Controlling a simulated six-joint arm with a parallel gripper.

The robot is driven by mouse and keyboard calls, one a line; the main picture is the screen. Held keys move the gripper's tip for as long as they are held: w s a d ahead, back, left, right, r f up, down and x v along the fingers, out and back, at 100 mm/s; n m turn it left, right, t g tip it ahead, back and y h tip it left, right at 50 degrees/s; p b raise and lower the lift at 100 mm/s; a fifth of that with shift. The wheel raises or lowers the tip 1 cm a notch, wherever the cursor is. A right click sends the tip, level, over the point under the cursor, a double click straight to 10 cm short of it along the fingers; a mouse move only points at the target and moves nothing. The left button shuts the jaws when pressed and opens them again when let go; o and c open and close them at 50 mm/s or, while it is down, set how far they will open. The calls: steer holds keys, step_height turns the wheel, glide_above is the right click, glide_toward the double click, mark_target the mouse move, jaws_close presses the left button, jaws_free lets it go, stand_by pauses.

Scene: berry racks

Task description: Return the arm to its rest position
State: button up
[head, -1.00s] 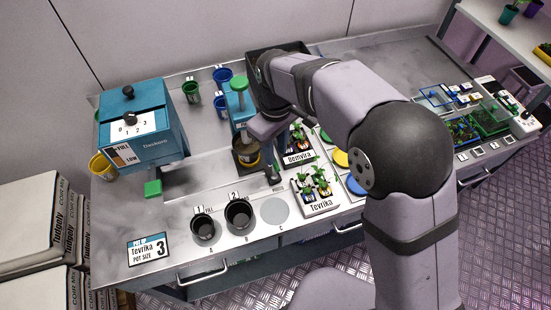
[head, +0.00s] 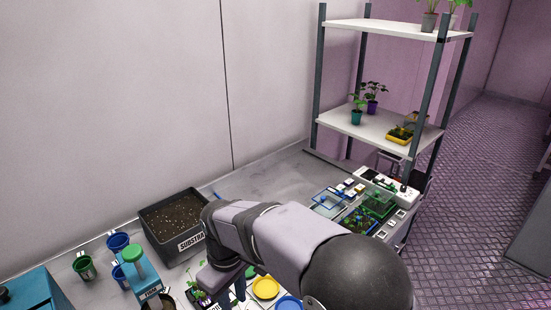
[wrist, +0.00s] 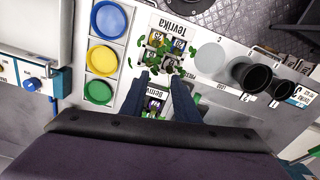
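In the wrist view my gripper (wrist: 160,78) has its two dark fingers apart, with nothing held between them. It hangs over the seedling trays, with the Bemvira tray (wrist: 155,103) between and below the fingers. The Tevrika tray (wrist: 172,28) with its green seedlings lies just beyond the fingertips. In the head view my arm reaches across the bench, and the gripper (head: 238,288) shows only in part at the lower edge, beside the seedlings and the yellow disc (head: 265,287).
Two black pots (wrist: 251,75) stand beside a grey circle (wrist: 209,57). A black substrate bin (head: 172,215) stands at the back, with green and blue cups (head: 118,242) to its left. A shelf rack (head: 375,128) with plants rises at the right.

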steer(key=s+d+f+m, duration=0.15)
steer(key=d+m, duration=0.45)
steer(key=d, duration=1)
steer(key=s+d+f+m, duration=0.2)
steer(key=s+d+m, duration=0.3)
steer(key=s+d, duration=0.4)
steer(key=shift+s+d+f, duration=0.15)
steer(key=shift+d, duration=0.4)
